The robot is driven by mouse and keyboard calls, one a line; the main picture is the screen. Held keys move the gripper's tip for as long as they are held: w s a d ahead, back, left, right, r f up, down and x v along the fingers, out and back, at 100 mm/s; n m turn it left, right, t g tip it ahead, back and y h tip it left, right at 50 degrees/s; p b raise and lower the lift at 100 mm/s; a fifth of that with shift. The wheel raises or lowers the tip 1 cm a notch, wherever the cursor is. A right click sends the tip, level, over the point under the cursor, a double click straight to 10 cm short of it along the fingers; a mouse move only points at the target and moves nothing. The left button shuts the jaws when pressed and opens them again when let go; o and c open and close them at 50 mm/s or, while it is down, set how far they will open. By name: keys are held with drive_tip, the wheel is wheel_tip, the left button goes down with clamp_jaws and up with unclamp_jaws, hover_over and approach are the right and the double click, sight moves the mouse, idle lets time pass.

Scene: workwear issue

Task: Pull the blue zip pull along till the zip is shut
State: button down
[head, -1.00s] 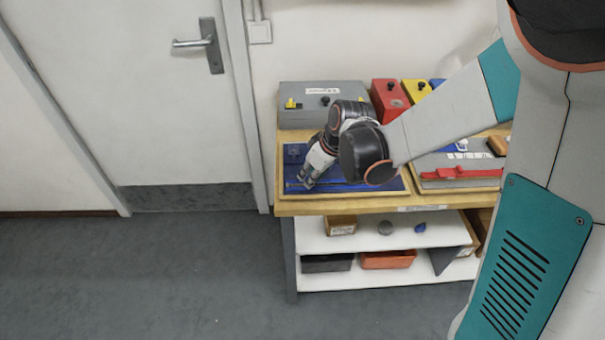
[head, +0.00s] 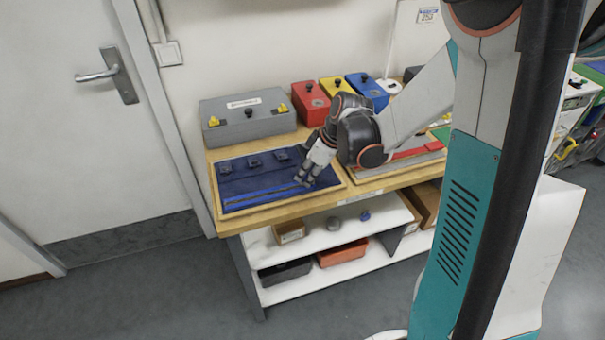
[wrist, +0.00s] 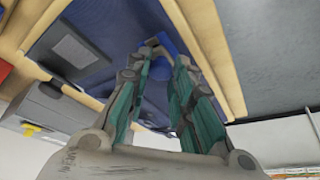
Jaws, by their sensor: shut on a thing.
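The navy fabric panel (head: 245,180) lies in a wooden frame at the left of the bench, with several dark tabs along its back. The zip (head: 260,198) is a bright blue line along the panel's front part, showing to the left of my gripper. My gripper (head: 306,183) is low over the panel's right part, at that line. In the wrist view, my gripper's fingertips (wrist: 163,45) are closed around the blue zip pull (wrist: 166,42). The fingers hide most of the pull, and the zip's right end is hidden from the head camera.
A grey box (head: 245,122) with yellow clasps stands behind the panel. Red (head: 309,104), yellow (head: 337,88) and blue (head: 367,93) boxes stand to its right. Another board (head: 395,165) lies right of the panel. A shelf (head: 300,255) with bins is below.

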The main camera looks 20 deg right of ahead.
drive_tip(key=shift+d, duration=0.15)
drive_tip(key=c, duration=1.4)
unclamp_jaws()
drive_tip(key=shift+d, duration=0.1)
drive_tip(key=v, duration=1.2)
drive_tip(key=s+a+r+m+t+h, duration=0.1)
drive_tip(key=s+a+r+m+t, duration=0.1)
drive_tip(key=s, duration=0.6)
drive_tip(key=s+a+r+m+t+h, duration=0.1)
drive_tip(key=s+a+r+m+h, duration=0.1)
drive_tip(key=s+a+m, duration=0.3)
drive_tip(key=shift+s+a+r+m+t, duration=0.35)
drive_tip(key=shift+s+r+m, duration=0.35)
drive_tip(key=shift+s, duration=0.8)
